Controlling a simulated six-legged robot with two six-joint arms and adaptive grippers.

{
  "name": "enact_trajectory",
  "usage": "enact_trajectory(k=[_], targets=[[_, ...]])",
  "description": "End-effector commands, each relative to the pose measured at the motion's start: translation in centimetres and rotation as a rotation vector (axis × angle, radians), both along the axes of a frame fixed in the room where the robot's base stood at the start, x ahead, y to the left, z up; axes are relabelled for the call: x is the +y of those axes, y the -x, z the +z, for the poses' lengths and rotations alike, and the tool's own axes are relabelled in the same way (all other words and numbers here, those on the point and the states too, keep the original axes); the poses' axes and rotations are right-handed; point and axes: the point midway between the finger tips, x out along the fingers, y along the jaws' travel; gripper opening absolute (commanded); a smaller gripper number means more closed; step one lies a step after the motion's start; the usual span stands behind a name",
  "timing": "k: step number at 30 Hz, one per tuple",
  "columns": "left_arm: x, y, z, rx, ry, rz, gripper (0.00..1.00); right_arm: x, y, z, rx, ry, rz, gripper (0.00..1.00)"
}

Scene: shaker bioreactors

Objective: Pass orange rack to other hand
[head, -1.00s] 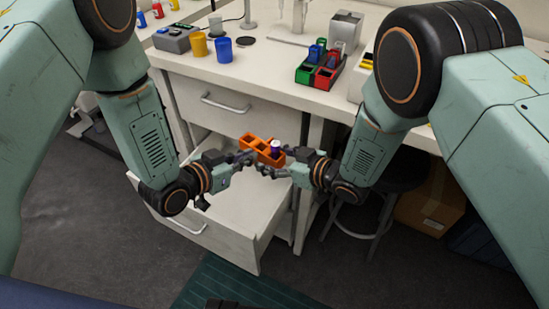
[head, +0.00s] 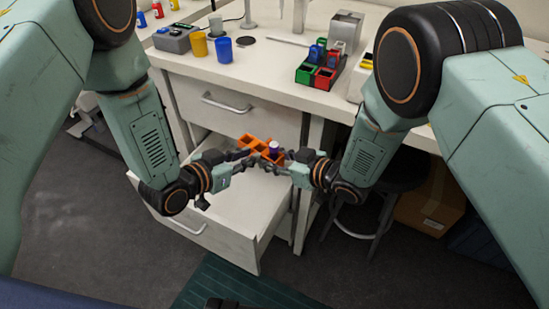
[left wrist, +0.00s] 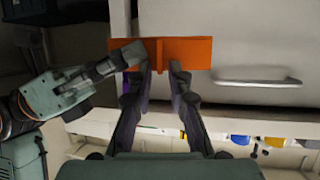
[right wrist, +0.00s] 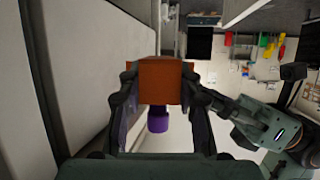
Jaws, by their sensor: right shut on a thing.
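My right gripper (right wrist: 160,85) is shut on the rack's right end, one finger on each side. My left gripper (left wrist: 161,70) is at the rack, its fingers on either side of the rack's middle rib (left wrist: 158,88). They look parted, with a gap beside the rib; whether they touch the rack is unclear.
The open drawer (head: 215,210) lies below the grippers and looks empty where visible. On the bench are a red, green and blue block rack (head: 318,72), a yellow cup (head: 197,45), a blue cup (head: 224,50) and a grey device (head: 172,40). A stool (head: 365,215) is at right.

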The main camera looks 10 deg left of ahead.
Motion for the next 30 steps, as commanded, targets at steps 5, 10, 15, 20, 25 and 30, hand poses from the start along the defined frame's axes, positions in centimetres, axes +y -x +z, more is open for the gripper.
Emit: enact_trajectory(k=[5, 10, 15, 20, 25, 30], targets=[[0.0, 0.1, 0.0, 0.002, 0.0, -0.001, 0.32, 0.0, -0.1, 0.1, -0.002, -0.001, -0.002, 0.01], [0.0, 0.1, -0.1, 0.003, 0.0, -0.001, 0.32, -0.1, -0.2, 0.1, -0.002, -0.002, -0.004, 0.01], [0.3, 0.5, 0.1, 0.005, 0.0, 0.002, 0.32, -0.1, -0.2, 0.1, -0.002, -0.002, -0.004, 0.01], [1.5, 2.2, 1.0, 0.006, 0.002, 0.005, 0.32, -0.1, -0.2, 0.1, -0.002, -0.001, -0.004, 0.01], [2.8, 4.2, 2.0, 0.004, 0.003, 0.007, 0.32, -0.1, -0.1, 0.1, -0.001, -0.001, -0.004, 0.01], [3.9, 5.8, 2.8, 0.003, 0.001, 0.007, 0.32, -0.1, -0.1, 0.1, -0.001, -0.001, -0.004, 0.01]])
